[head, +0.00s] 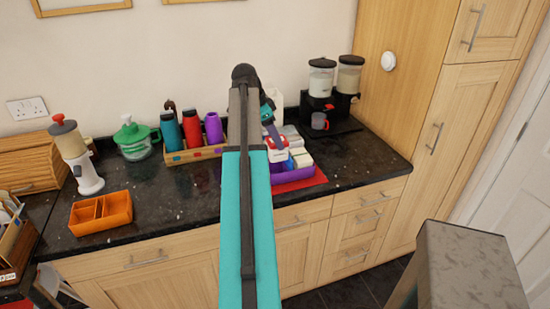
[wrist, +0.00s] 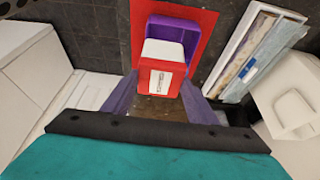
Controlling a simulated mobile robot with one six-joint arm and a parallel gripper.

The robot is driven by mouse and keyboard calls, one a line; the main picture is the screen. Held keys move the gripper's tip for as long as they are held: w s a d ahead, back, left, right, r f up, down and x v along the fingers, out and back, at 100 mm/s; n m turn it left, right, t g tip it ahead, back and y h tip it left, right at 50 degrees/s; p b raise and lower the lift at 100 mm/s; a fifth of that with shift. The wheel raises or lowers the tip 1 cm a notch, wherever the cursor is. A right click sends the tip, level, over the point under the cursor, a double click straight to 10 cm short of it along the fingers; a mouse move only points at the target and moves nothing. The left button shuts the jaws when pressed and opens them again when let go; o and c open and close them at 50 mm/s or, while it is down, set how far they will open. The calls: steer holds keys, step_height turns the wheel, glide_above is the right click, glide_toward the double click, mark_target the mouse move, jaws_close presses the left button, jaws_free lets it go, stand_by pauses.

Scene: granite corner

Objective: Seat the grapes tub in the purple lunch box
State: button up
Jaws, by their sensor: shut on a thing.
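A red tub with a white top and a white label (wrist: 160,84), which I take to be the grapes tub, is between the fingers of my gripper (wrist: 162,88). The label is too small to read. The tub also shows in the head view (head: 278,155), over the left part of the purple lunch box (head: 292,175). The purple lunch box (wrist: 186,34) is partly hidden behind the tub in the wrist view. Whether the tub touches the box floor cannot be told. White blocks show in the right part of the box in the head view.
A red mat (head: 312,182) lies under the lunch box. A wooden rack (head: 185,155) with bottles stands to the left, and a black dispenser stand (head: 335,125) behind right. An orange divided box (head: 101,213) sits at far left. Dark counter is free between.

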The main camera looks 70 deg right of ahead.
mark_target(275, 159)
steer(key=shift+f+p, duration=0.55)
steer(key=shift+f, duration=2.25)
steer(key=shift+f+p, duration=0.5)
steer(key=shift+f, duration=1.45)
steer(key=shift+f, duration=0.15)
steer(key=o, duration=1.4)
steer(key=shift+o, duration=0.2)
steer(key=shift+b+v, duration=1.45)
steer(key=shift+v, duration=4.7)
